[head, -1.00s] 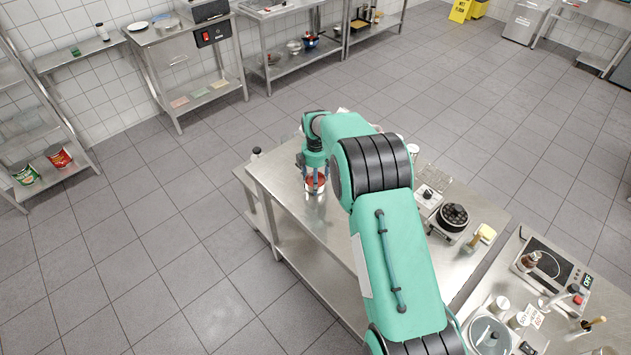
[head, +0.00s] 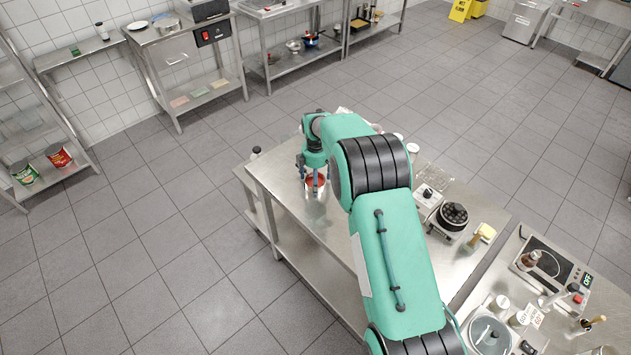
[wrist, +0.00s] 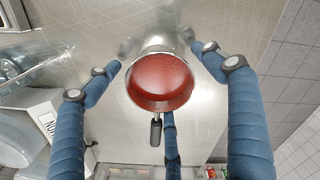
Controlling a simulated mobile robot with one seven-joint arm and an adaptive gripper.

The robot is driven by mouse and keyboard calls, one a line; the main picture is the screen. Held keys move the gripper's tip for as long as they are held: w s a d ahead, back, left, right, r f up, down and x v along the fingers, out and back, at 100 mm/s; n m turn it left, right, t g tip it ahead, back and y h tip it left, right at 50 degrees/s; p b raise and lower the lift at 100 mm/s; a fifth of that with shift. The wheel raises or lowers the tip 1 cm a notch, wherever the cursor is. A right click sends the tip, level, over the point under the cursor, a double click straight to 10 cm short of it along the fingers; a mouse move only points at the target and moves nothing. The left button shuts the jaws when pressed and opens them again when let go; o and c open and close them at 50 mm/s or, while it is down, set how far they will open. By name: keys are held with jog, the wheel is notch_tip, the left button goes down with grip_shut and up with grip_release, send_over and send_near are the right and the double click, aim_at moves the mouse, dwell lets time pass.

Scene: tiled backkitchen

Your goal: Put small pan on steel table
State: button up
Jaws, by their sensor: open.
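The small pan (head: 313,183) has a red inside and shows near the left end of the steel table (head: 343,228). In the wrist view the pan (wrist: 150,82) appears to rest on the bare tabletop (wrist: 225,20), its short dark handle pointing to the bottom of the picture. My gripper (head: 315,172) is over the pan. Its blue fingers are open and spread around the pan, as the wrist view of my gripper (wrist: 160,72) shows. One finger comes down beside the handle; I cannot tell whether it touches.
A hotplate with a dark pot (head: 453,215) stands farther right on the table, beside a wire rack (head: 437,181). A white box (wrist: 45,125) and clear containers lie at the left in the wrist view. The tabletop around the pan is mostly clear.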

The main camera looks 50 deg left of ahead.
jog(key=shift+r, duration=0.15)
notch_tip(320, 180, up, 12)
jog(key=shift+b, duration=0.3)
dwell(0.4)
dwell(0.5)
dwell(0.4)
